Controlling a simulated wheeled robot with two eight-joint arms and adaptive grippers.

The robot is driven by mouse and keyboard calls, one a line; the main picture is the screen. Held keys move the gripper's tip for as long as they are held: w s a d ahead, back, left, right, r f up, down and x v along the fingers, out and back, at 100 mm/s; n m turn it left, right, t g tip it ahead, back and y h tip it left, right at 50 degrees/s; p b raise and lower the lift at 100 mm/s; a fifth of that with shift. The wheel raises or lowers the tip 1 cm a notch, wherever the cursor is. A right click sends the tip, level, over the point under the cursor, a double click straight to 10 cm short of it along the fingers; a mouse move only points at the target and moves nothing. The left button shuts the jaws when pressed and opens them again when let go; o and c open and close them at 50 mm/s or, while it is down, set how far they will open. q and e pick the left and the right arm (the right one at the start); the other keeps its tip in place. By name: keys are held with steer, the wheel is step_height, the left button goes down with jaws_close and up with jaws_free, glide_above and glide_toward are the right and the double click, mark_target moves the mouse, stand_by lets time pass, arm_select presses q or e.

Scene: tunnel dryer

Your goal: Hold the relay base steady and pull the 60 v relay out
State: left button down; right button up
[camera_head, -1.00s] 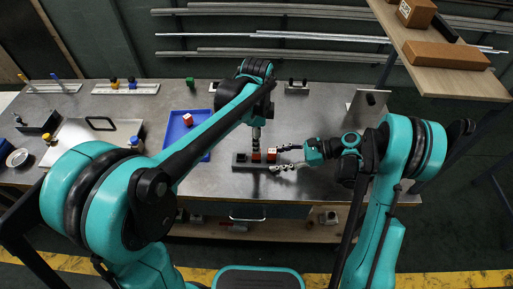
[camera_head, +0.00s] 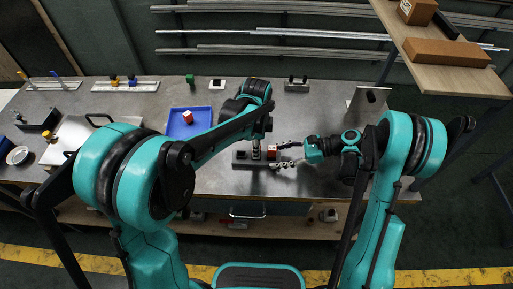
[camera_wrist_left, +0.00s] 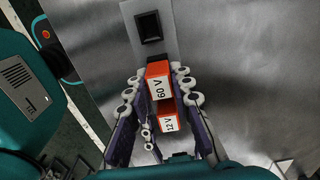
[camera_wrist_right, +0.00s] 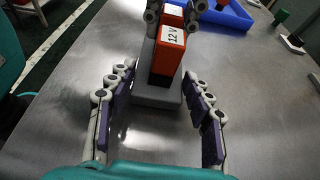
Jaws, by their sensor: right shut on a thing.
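The grey relay base (camera_head: 240,163) lies on the metal table; its far socket is empty, as the left wrist view shows the base (camera_wrist_left: 149,52) from above. The orange-red 60 V relay (camera_wrist_left: 158,83) sits in the base beside the 12 V relay (camera_wrist_left: 173,123). My left gripper (camera_wrist_left: 160,92) is open, pointing down, with its fingers on either side of the 60 V relay. My right gripper (camera_wrist_right: 155,78) is shut on the near end of the relay base, next to the 12 V relay (camera_wrist_right: 169,50). Left fingers partly hide the 60 V relay in the right wrist view.
A blue tray (camera_head: 175,133) holding a red-and-white relay (camera_head: 188,117) lies left of the base. A green block (camera_head: 190,79) and small holders stand at the back. A wooden shelf (camera_head: 445,75) with boxes is at upper right. The table right of the base is mostly clear.

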arm_select(q)
steer(key=c, duration=2)
jaws_free()
jaws_close()
steer(key=shift+r, duration=0.75)
steer(key=shift+r, duration=0.65)
steer(key=shift+r, duration=0.1)
steer(key=shift+r, duration=2.25)
arm_select(e)
steer(key=o, duration=1.4)
